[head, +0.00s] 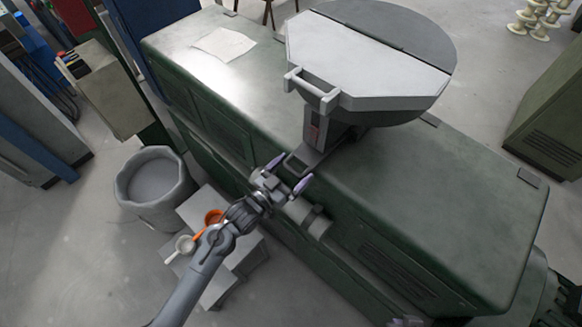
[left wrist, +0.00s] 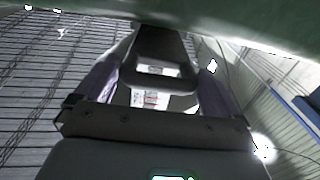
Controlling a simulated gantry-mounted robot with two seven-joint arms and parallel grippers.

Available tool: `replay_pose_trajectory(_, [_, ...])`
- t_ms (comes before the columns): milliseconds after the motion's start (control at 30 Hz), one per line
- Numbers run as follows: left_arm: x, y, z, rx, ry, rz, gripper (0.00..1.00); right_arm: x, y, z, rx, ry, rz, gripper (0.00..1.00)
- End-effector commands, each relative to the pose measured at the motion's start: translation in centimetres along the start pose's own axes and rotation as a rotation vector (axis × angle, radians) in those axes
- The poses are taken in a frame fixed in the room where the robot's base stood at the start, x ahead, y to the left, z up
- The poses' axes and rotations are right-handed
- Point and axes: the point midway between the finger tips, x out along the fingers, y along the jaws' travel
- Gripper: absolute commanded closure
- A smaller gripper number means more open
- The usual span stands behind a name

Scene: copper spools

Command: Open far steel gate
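A light grey steel cover (head: 365,65) with a bar handle (head: 312,88) at its left end lies over part of a round dark grey bowl on the green machine. It looks closed; I cannot tell whether it is the far gate. My left gripper (head: 288,173) is open, its purple fingertips apart, at the machine's near edge below the handle. In the left wrist view, a dark looped piece (left wrist: 165,76) shows between the purple fingers (left wrist: 160,90), with a label with red marks behind it. I cannot tell whether the fingers touch it.
The green machine (head: 420,190) fills the middle, with a paper sheet (head: 224,44) on top. A grey bin (head: 153,187) and pale blocks with an orange ladle (head: 213,217) and a white ladle (head: 183,246) stand beside my left arm. Floor at lower left is clear.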

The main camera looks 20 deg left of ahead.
Motion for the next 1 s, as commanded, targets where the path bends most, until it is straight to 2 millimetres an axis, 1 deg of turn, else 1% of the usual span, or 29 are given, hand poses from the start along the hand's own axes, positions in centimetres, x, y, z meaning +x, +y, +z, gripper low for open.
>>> replay_pose_trajectory(233, [0.0,0.0,0.0,0.000,0.000,0.000,0.00,0.0,0.0,0.0,0.000,0.000,0.000,1.00])
replay_pose_trajectory(367, [-0.6,0.0,0.1,0.000,-0.002,0.000,0.00,0.1,0.0,0.1,0.002,0.000,-0.001,1.00])
replay_pose_trajectory(467, [-1.7,0.0,0.2,0.000,-0.002,0.000,0.00,0.3,-0.1,0.1,0.003,0.000,-0.002,1.00])
replay_pose_trajectory(800, [-7.5,0.0,0.3,0.002,-0.003,0.000,0.00,1.2,-0.2,0.4,0.008,0.000,-0.007,1.00])
replay_pose_trajectory(1000, [-9.9,0.0,0.2,0.000,-0.001,0.000,0.00,1.5,-0.3,0.5,0.008,0.000,-0.007,1.00])
